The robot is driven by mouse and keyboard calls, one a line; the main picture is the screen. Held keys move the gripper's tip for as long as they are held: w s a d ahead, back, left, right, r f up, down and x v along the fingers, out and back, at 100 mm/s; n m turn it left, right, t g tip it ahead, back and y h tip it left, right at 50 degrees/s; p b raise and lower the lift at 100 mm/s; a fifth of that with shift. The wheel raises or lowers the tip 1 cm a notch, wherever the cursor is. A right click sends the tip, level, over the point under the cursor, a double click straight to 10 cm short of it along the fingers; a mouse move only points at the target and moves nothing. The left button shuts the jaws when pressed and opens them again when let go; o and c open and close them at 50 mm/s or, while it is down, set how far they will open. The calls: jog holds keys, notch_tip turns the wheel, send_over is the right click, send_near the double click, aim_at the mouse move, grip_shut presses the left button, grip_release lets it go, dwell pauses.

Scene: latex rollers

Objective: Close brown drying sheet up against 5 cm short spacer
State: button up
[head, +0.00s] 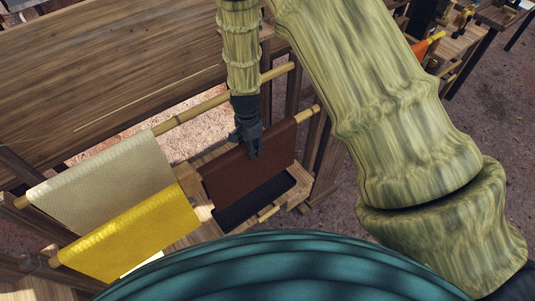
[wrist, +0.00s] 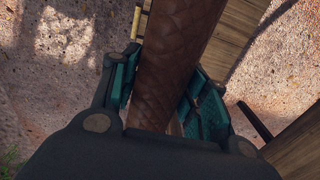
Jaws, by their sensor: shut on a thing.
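In the wrist view the sheet (wrist: 172,60) shows as a quilted brown band over the pole, between the two teal fingers of my gripper (wrist: 166,85). The gripper is shut on it. I cannot pick out the 5 cm short spacer for certain in either view. The gap between the sheet and any spacer cannot be told.
A yellow sheet (head: 140,232) hangs on the front pole at left, with a cream sheet (head: 100,188) on the rear pole (head: 205,107). A black sheet (head: 240,209) lies below the brown one. A wooden table (head: 110,65) stands behind. Bare pole (head: 308,113) shows at right.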

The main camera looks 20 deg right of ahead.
jog(key=shift+s+a, duration=0.2)
jog(key=shift+a, duration=0.3)
jog(key=shift+s+a, duration=0.15)
jog(key=shift+a, duration=0.3)
jog(key=shift+d+f, duration=0.1)
jog(key=shift+f, duration=0.1)
dwell(0.3)
jog(key=o, duration=1.2)
jog(key=shift+r, duration=0.1)
notch_tip(320, 180, up, 12)
jog(key=shift+f, duration=0.1)
